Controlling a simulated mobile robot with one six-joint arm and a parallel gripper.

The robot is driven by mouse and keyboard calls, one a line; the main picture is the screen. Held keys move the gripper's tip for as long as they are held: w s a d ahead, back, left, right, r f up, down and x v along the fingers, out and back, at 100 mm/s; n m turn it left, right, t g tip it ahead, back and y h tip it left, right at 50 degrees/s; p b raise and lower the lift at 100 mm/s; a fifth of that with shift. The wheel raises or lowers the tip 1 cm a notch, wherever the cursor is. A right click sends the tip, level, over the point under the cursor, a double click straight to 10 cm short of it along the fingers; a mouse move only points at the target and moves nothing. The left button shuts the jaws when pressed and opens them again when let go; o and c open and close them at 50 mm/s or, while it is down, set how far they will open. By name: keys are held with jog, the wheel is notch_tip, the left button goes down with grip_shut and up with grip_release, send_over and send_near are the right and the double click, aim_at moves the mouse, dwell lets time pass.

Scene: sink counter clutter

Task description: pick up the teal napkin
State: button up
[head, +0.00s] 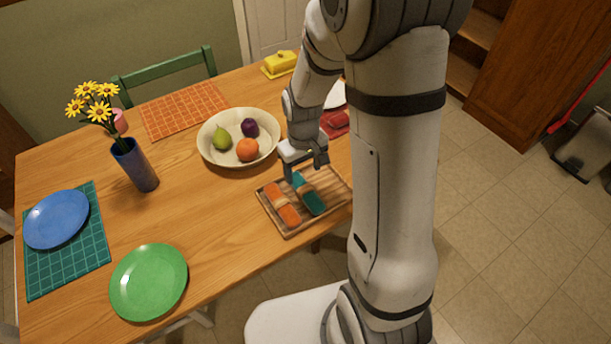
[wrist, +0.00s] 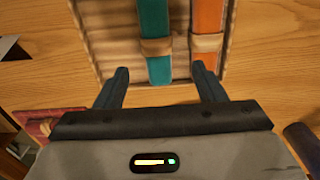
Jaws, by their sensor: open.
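The teal napkin (head: 309,195) is rolled, with a tan band around it. My gripper (wrist: 160,82) is open and empty. In the head view my gripper (head: 300,172) is over the tray's far edge, close to the napkins; its exact height above them is unclear.
A cream bowl (head: 210,154) with a pear, an orange and a purple fruit stands left of my gripper. A green plate (head: 149,282), a blue plate (head: 57,219) and a flower vase (head: 135,166) are farther left. Bare table lies left of the tray.

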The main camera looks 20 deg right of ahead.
aim_at(305, 188)
notch_tip(305, 188, down, 3)
jog(key=shift+w+r, duration=0.1)
jog(key=shift+r, duration=0.05)
jog(key=shift+d+f, duration=0.15)
jog(key=shift+f, duration=1.35)
jog(key=shift+d+f, duration=0.15)
jog(key=shift+f, duration=1.3)
jog(key=shift+c, duration=0.4)
jog(key=c, duration=1)
